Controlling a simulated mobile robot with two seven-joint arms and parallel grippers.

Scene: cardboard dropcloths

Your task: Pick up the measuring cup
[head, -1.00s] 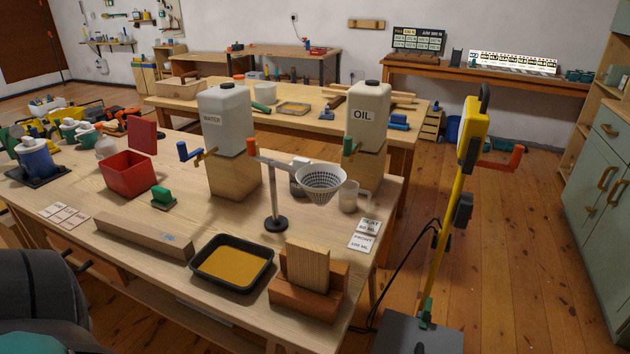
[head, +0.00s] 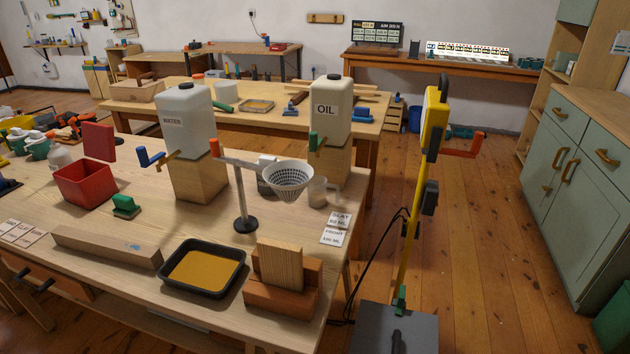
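A clear measuring cup (head: 318,193) with a handle on its right side stands upright on the wooden workbench (head: 135,222), near its right edge. It is just right of and partly behind a white strainer-like funnel (head: 288,179) held on a stand (head: 243,195). The jug marked OIL (head: 332,110) sits on a wooden block behind the cup. Neither of my grippers shows in the head view.
A black tray of yellow material (head: 203,268) and wooden blocks (head: 282,275) sit at the bench front. A yellow post (head: 418,210) stands right of the bench.

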